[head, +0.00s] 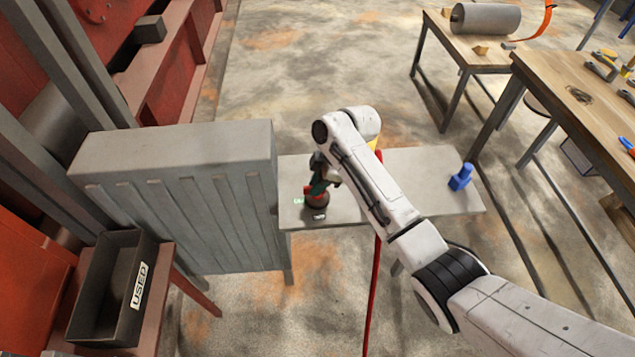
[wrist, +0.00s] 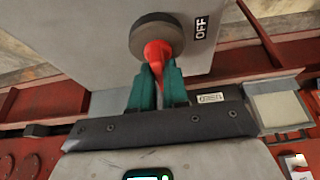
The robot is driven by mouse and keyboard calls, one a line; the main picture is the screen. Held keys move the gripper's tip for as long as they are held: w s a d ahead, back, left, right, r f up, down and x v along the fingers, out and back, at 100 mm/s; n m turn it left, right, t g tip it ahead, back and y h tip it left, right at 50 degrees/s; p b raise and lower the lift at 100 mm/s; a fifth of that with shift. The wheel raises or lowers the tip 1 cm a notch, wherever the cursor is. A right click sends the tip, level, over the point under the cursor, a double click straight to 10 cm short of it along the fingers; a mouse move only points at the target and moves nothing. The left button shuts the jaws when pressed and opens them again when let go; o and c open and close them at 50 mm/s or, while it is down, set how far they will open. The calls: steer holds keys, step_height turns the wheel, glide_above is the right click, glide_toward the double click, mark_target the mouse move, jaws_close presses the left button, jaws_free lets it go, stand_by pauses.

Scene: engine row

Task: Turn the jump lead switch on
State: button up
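The jump lead switch is a red handle (wrist: 157,52) on a dark round base (wrist: 143,30), fixed to a grey plate.
The switch is on a low grey bench (head: 410,170), with a blue object (head: 461,177) at its right end. A large grey ribbed box (head: 180,200) stands close on the left. A dark bin marked USED (head: 85,300) is at lower left. Wooden tables (head: 575,85) stand right.

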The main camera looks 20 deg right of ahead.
steer(key=o, duration=0.4)
steer(key=shift+f, duration=0.1)
steer(key=b+v, duration=0.1)
steer(key=v, duration=1)
steer(key=shift+f, duration=0.1)
steer(key=s+a+f+m+h+b, duration=0.1)
steer(key=s+a+f+m, duration=0.1)
steer(key=s+f+m, duration=0.5)
steer(key=s+a+f+m, duration=0.1)
steer(key=s+a+f, duration=0.1)
steer(key=s+f, duration=0.6)
steer(key=s+d+m+h, duration=0.1)
steer(key=s+d+m, duration=0.2)
steer(key=s, duration=0.8)
steer(key=s+d+m+h, duration=0.2)
steer(key=s+d+m, duration=0.2)
steer(key=s, duration=0.7)
steer(key=shift+r+h, duration=0.3)
steer(key=shift+r, duration=0.05)
